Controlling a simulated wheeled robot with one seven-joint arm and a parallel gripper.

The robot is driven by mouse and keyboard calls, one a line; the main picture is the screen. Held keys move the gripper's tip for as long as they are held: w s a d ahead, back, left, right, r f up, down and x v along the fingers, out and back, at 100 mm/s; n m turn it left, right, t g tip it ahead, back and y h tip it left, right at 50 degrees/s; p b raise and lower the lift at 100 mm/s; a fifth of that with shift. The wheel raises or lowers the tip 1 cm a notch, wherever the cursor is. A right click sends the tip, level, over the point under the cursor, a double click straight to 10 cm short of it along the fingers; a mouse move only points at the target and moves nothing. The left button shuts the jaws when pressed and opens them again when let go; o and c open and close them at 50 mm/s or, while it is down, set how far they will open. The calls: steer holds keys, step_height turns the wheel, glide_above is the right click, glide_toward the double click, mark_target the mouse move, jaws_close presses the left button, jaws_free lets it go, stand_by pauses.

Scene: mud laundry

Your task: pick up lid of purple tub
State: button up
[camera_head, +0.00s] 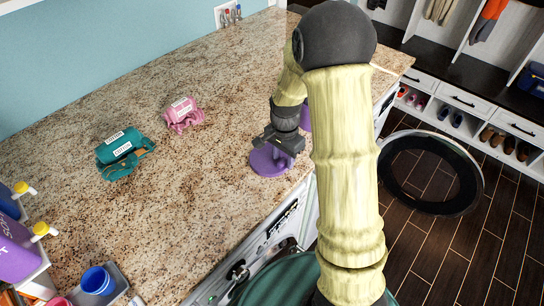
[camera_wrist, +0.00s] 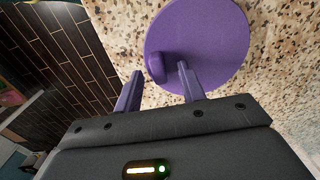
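A round purple lid (camera_head: 262,165) lies flat on the granite countertop near its front edge. It also shows in the wrist view (camera_wrist: 212,45), with its raised knob (camera_wrist: 155,66). My gripper (camera_head: 276,154) is just over the lid. In the wrist view my gripper (camera_wrist: 157,82) has its two fingers apart, with the knob in line with the gap, closer to the right finger. Whether a finger touches the knob is unclear. A purple object (camera_head: 306,116), perhaps the tub, shows just behind the lid, mostly hidden by my arm.
A teal bundle (camera_head: 122,152) and a pink bundle (camera_head: 183,113) lie on the countertop (camera_head: 200,200) to the left. Soap bottles (camera_head: 15,250) and a blue cup (camera_head: 97,280) stand at the lower left. A round washer door (camera_head: 430,172) hangs open at right.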

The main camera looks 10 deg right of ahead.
stand_by(0.4)
jaws_close()
steer(key=shift+w+r, duration=0.1)
steer(key=shift+r, duration=0.35)
step_height(320, 180, up, 9)
steer(key=b, duration=0.3)
stand_by(0.5)
